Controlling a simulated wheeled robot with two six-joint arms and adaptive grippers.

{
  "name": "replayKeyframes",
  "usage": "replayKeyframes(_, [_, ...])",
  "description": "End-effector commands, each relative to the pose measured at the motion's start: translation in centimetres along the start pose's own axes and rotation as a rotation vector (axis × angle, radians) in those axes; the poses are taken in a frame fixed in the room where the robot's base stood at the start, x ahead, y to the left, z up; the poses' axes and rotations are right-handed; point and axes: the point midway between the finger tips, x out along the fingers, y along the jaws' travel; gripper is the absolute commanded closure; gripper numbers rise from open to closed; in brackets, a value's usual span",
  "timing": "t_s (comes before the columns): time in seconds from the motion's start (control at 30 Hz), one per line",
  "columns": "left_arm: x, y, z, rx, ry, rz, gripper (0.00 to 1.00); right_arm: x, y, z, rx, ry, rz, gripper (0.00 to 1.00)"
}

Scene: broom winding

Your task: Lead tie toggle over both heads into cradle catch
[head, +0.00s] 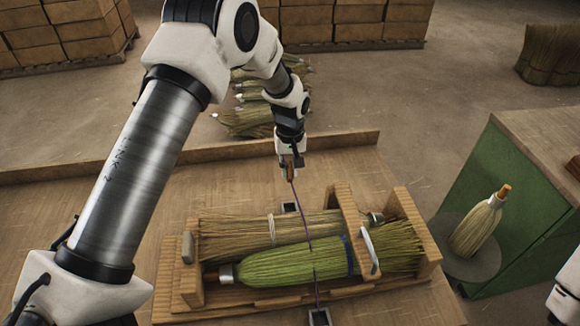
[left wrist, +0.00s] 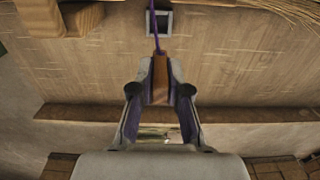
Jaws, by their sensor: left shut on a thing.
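My left gripper (head: 290,166) is above the bench beyond the far side of the wooden cradle (head: 344,220). It is shut on the brown wooden toggle (left wrist: 160,80), which also shows small in the head view (head: 290,174). A purple tie (head: 305,232) runs from the toggle across a tan broom head (head: 238,238) and a green broom head (head: 290,266), down to a square metal fitting (head: 319,317) at the front. A square catch (head: 289,207) is at the cradle's far side and shows in the left wrist view (left wrist: 151,22), apart from the toggle.
A raised wooden edge (head: 222,149) borders the bench's far side. Broom heads (head: 250,120) lie on the floor beyond. At right, a broom head (head: 480,222) stands on a round grey plate (head: 470,262) beside a green cabinet (head: 500,190). Stacked boxes stand behind.

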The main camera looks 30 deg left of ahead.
Motion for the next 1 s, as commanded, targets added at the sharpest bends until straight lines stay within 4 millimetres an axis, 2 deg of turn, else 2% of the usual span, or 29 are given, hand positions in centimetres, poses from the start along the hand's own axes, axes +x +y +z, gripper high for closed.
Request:
replayKeyframes(0.03, [1.0, 0.0, -0.1, -0.001, 0.0, 0.0, 1.0, 0.9, 0.0, 0.0, 0.0, 0.0, 0.0, 0.54])
replayKeyframes(0.57, [6.3, 0.0, -0.4, -0.009, 0.0, -0.001, 1.0, 5.1, 0.0, 0.0, 0.0, 0.0, 0.0, 0.54])
replayKeyframes(1.0, [10.5, -0.1, 0.0, -0.003, 0.0, 0.0, 1.0, 6.9, 0.1, 0.0, 0.0, 0.0, 0.0, 0.54])
